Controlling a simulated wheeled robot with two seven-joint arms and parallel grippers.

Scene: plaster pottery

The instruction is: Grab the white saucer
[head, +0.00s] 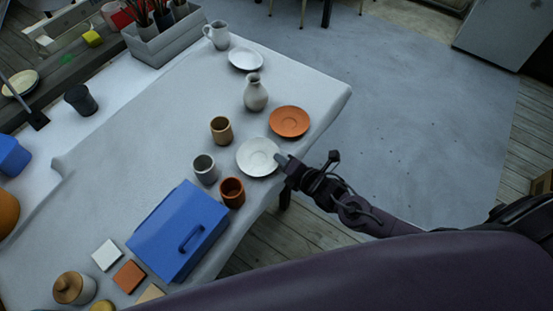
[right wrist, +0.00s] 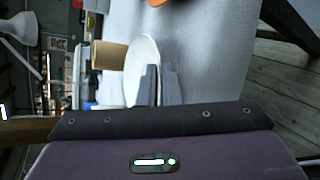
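A white saucer (head: 256,156) is at the table's right side, between the orange saucer and the cups. It also shows in the right wrist view (right wrist: 133,74), where its rim meets my fingers. My right gripper (head: 281,159) reaches in from the right to the saucer's right rim. In the right wrist view its two fingers (right wrist: 161,86) are close together, with the rim between them. I cannot tell whether the saucer is off the table. A second white saucer (head: 246,59) lies at the far end. My left gripper is not in view.
An orange saucer (head: 289,121), a tan cup (head: 221,131), a grey cup (head: 205,169) and a brown cup (head: 232,192) stand close by. A vase (head: 256,93) is behind. A blue box (head: 178,232) sits nearer. The floor right of the table is clear.

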